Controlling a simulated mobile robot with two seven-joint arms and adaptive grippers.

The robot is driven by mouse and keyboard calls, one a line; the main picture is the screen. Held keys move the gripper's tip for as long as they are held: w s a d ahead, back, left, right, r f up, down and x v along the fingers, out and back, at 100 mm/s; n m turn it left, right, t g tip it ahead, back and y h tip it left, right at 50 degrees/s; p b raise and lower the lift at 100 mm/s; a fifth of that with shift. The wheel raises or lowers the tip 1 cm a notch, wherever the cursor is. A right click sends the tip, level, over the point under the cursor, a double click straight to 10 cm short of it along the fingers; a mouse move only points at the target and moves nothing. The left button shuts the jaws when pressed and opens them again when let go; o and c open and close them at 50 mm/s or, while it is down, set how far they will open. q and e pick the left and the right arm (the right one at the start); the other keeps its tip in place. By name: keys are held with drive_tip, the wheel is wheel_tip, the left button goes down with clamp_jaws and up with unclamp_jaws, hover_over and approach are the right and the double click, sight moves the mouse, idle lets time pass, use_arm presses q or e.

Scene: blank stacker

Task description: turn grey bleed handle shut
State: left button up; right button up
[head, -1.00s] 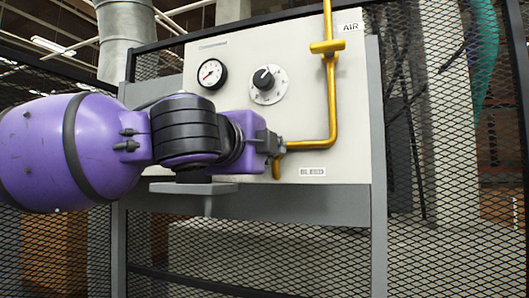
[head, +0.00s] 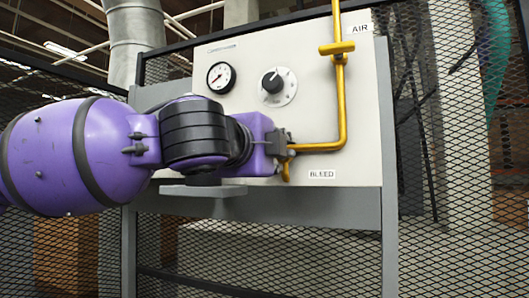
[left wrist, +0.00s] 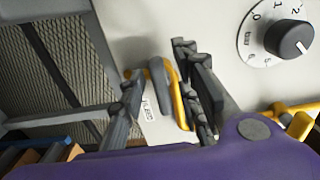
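The grey bleed handle (left wrist: 158,82) shows in the left wrist view beside the yellow pipe's lower end (left wrist: 179,98). My left gripper (left wrist: 160,95) is open, with one finger on either side of the handle and the pipe end. A gap shows between the handle and the left finger. In the head view my left gripper (head: 283,143) is at the pipe's lower end, left of the BLEED label (head: 321,174), and the handle is hidden behind it. I cannot tell whether either finger touches the handle. My right gripper is not in view.
The pale panel (head: 355,110) carries a round gauge (head: 220,77), a black knob on a dial (head: 272,83) and a yellow air pipe (head: 342,95) with a yellow handle (head: 337,47). Wire mesh fencing (head: 460,210) stands around it.

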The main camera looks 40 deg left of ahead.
use_arm(q)
drive_tip(key=v, duration=1.1)
drive_tip(key=shift+s, duration=0.3)
drive_tip(key=shift+f, duration=0.1)
